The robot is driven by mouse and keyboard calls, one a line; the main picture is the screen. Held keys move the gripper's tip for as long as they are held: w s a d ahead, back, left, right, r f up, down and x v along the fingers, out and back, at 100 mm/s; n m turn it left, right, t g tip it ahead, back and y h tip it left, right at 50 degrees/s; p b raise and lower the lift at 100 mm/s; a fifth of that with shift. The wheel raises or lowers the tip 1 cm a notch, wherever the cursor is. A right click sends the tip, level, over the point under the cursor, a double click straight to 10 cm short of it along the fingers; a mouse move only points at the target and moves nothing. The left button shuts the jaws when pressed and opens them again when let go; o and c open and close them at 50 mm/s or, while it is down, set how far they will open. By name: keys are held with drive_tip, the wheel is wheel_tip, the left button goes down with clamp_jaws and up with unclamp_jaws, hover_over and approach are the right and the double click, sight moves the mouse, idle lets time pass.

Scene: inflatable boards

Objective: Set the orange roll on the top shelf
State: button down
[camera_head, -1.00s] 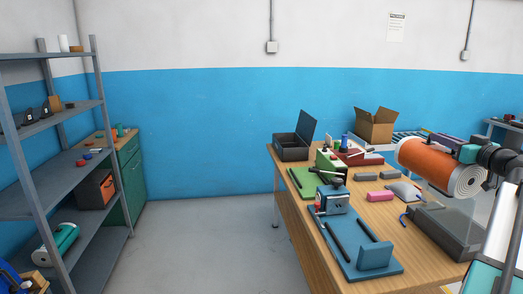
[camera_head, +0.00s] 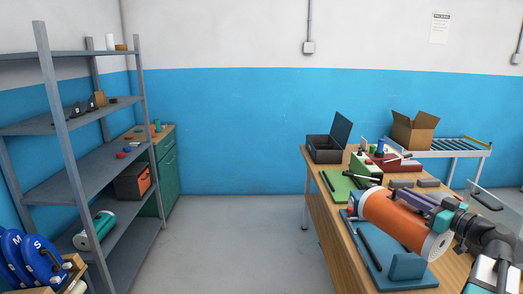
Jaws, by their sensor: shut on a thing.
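The orange roll (camera_head: 395,217), with pale spiral ends, is held up in front of the workbench at the right. My gripper (camera_head: 428,208), purple and teal, is shut on it from the right side. The roll hides part of the bench behind it. The grey metal shelf unit stands at the left. Its top shelf (camera_head: 70,54) bears a white cylinder (camera_head: 110,41) and a small brown object (camera_head: 121,47) at the far end. The near part of the top shelf looks bare. My gripper and the roll are well apart from the shelf.
A green cabinet (camera_head: 168,176) stands behind the shelf. Blue discs (camera_head: 38,252) are at lower left. The floor between is clear.

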drive_tip(key=w+a+f+n+g+y, duration=0.1)
drive_tip(key=a+f+n+g+y, duration=0.15)
drive_tip(key=a+f, duration=0.75)
drive_tip(key=w+a+f+n+g+y, duration=0.1)
drive_tip(key=a+f+n+g+y, duration=0.3)
drive_tip(key=a, duration=0.9)
drive_tip(key=a+f+t+y, duration=0.1)
drive_tip(key=a+f, duration=0.8)
drive_tip(key=a, duration=0.3)
wheel_tip(320, 180, down, 8)
drive_tip(key=b, duration=0.8)
drive_tip(key=shift+w+g, duration=0.2)
drive_tip(key=shift+g, duration=0.15)
drive_tip(key=shift+d+y, duration=0.15)
drive_tip(key=shift+y, duration=0.1)
